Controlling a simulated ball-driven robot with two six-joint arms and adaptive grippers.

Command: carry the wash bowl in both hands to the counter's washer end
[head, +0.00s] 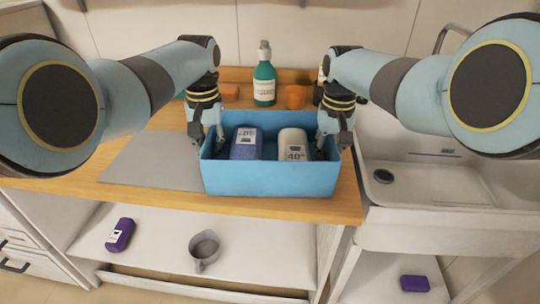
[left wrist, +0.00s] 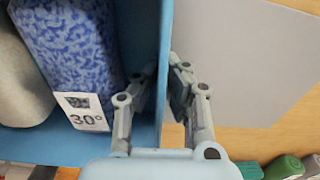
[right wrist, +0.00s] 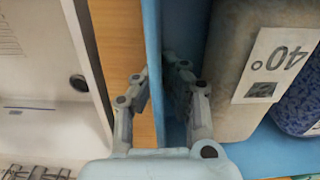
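The wash bowl is a blue rectangular tub (head: 270,180) at the front right of the wooden counter (head: 350,203), close to the sink. It looks level; I cannot tell whether its base touches the counter. A blue speckled pack (head: 246,145) labelled 30° and a grey-white pack (head: 293,145) labelled 40° stand inside it. My left gripper (head: 210,143) straddles the bowl's left wall (left wrist: 164,60), one finger inside and one outside, closed against it. My right gripper (head: 335,142) straddles the right wall (right wrist: 153,60) the same way, also closed against it.
A grey mat (head: 150,162) lies clear on the counter to the left. A green bottle (head: 264,82) and orange items (head: 296,96) stand behind the bowl. The sink (head: 410,165) is right. Below, a shelf holds a purple bottle (head: 120,235) and grey jug (head: 204,248).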

